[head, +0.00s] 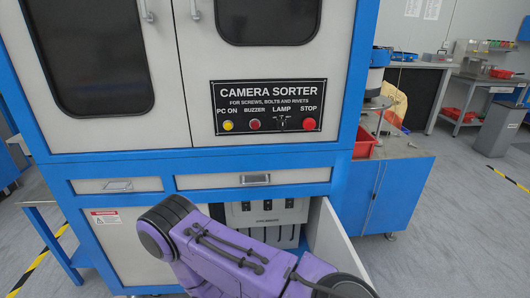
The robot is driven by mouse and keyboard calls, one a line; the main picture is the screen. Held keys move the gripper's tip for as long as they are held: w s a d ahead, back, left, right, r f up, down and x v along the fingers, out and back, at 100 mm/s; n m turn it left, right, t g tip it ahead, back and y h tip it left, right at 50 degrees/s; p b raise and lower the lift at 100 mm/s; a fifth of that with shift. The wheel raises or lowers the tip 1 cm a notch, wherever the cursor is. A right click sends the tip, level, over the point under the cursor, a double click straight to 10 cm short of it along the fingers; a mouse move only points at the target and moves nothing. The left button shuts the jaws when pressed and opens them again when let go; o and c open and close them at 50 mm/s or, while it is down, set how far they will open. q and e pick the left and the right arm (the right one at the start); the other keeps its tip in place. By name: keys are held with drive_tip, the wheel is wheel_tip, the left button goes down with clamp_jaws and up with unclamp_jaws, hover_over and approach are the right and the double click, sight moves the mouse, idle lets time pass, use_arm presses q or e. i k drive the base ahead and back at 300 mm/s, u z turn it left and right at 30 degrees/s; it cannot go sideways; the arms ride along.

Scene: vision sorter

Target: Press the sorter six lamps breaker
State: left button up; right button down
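The camera sorter (160,166) is a large white and blue machine in front of me. Its lower right compartment is open, with the white door (334,240) swung out to the right. Inside is a light grey breaker box (267,212) with several small dark switches in a row along its upper part. The small print on it is too small to read, so I cannot tell which switch is which. A purple arm of mine crosses in front and hides the lower left part of the compartment. Neither gripper shows in the head view.
Above is a black control panel (268,95) with a yellow button, red buttons and a lamp switch. A drawer handle (255,179) sits over the opening. A blue side cabinet (398,196) with a red bin (363,146) stands right. Open floor lies further right.

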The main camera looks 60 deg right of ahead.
sight(267, 204)
drive_tip(key=z, duration=0.65)
drive_tip(key=i, duration=0.9)
drive_tip(key=z, duration=0.8)
